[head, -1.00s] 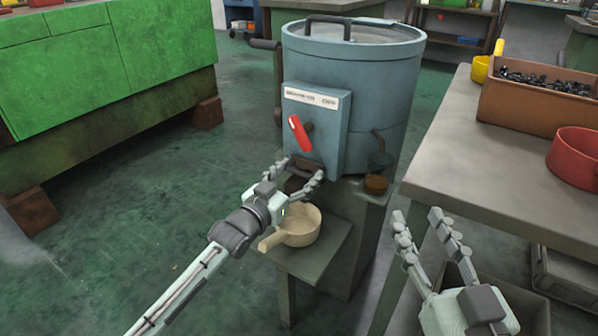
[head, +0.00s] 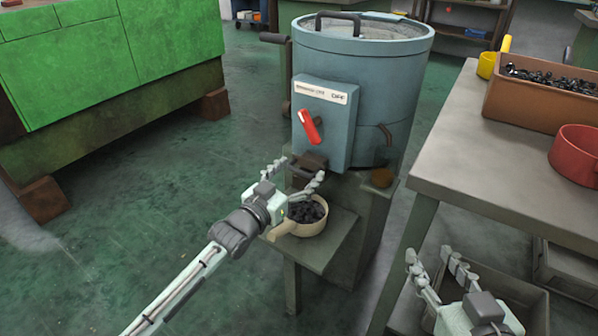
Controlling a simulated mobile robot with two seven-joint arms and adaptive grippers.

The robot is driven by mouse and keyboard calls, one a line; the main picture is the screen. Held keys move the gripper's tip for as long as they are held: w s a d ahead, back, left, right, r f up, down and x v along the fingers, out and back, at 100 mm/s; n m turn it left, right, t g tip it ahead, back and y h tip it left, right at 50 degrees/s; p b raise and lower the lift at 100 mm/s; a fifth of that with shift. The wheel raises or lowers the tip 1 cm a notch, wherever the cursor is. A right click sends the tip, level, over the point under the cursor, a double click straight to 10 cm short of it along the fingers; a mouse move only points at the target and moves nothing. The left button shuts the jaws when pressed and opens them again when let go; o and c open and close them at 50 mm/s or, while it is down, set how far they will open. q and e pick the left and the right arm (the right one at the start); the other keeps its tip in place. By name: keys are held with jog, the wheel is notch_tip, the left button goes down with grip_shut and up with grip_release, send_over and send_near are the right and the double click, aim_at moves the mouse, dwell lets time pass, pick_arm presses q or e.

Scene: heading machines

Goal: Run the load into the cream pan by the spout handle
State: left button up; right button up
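The cream pan (head: 313,228) stands on a low grey shelf below the machine's spout, its handle toward the lower left. Dark lumpy pieces (head: 306,211) lie in it. The spout (head: 312,160) comes out of the blue-grey drum machine (head: 362,75), with a dark handle bar (head: 299,170) at its front. My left gripper (head: 296,172) is at this bar with its fingers spread apart, one on each side; exact contact is unclear. My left gripper hides part of the pan's left side. My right gripper (head: 432,258) is open and empty beside the table at lower right.
A red lever (head: 309,126) is on the machine's front panel. The grey table (head: 480,150) at right carries a brown bin (head: 535,103) of dark parts, a red pan (head: 575,156) and a yellow container (head: 487,65). A green cabinet (head: 110,60) stands left; floor between is clear.

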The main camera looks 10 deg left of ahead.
pick_arm(q)
jog(key=v, duration=1.2)
